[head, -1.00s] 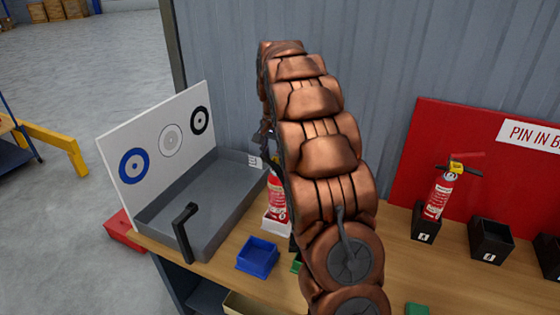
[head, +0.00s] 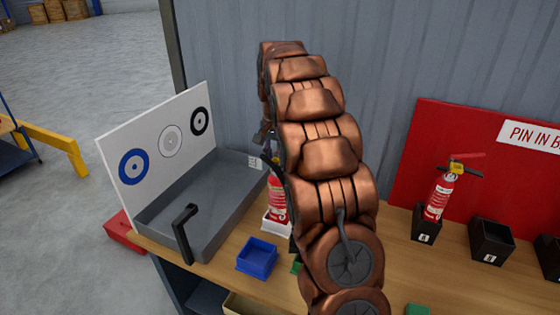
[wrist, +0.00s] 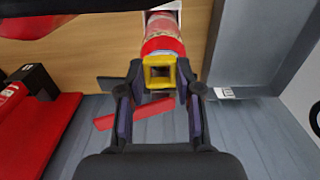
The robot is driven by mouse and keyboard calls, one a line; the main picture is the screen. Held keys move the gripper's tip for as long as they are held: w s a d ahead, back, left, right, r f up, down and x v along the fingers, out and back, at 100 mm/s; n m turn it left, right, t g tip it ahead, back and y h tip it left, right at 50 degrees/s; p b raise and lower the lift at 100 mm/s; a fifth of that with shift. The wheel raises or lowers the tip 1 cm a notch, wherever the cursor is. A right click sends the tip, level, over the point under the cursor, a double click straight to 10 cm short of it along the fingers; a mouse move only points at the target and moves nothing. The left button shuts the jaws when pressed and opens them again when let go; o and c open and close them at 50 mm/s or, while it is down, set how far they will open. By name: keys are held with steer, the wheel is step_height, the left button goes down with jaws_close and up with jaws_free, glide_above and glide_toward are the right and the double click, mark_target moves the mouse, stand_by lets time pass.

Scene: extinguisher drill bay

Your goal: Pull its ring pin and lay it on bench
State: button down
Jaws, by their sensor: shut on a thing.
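A red fire extinguisher (head: 277,198) stands upright in a white holder (head: 270,222) on the wooden bench (head: 390,262), partly hidden behind my arm. In the wrist view its red body (wrist: 163,46) is at the top centre, with a red lever (wrist: 132,114) behind my fingers. A yellow square ring (wrist: 160,73), seemingly the ring pin's, sits between my fingertips at the extinguisher's neck. My gripper (wrist: 160,80) is shut on this ring. Whether the pin is still seated is hidden. In the head view the gripper is mostly hidden by my arm.
A grey tray (head: 224,212) with a black handle stands left of the extinguisher, below a white target board (head: 150,140). A blue bin (head: 257,258) is in front. Another extinguisher (head: 439,197) stands right in a black box, beside more black boxes (head: 490,242) and a red sign board (head: 425,135).

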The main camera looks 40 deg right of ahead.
steer(key=shift+s+a, duration=0.15)
steer(key=shift+s+a+f+b, duration=0.1)
steer(key=shift+s+a+b, duration=0.5)
steer(key=shift+a, duration=0.45)
steer(key=shift+s+a+f+b, duration=0.1)
steer(key=shift+s+a+b, duration=0.35)
steer(key=shift+s+a, duration=0.4)
steer(key=shift+w+a, duration=0.15)
steer(key=shift+a, duration=0.05)
steer(key=shift+s+a+b, duration=0.3)
steer(key=shift+s+a, duration=0.05)
steer(key=shift+a, duration=0.25)
steer(key=shift+s+a+b, duration=0.25)
steer(key=shift+s+a, duration=0.1)
steer(key=shift+a, duration=0.25)
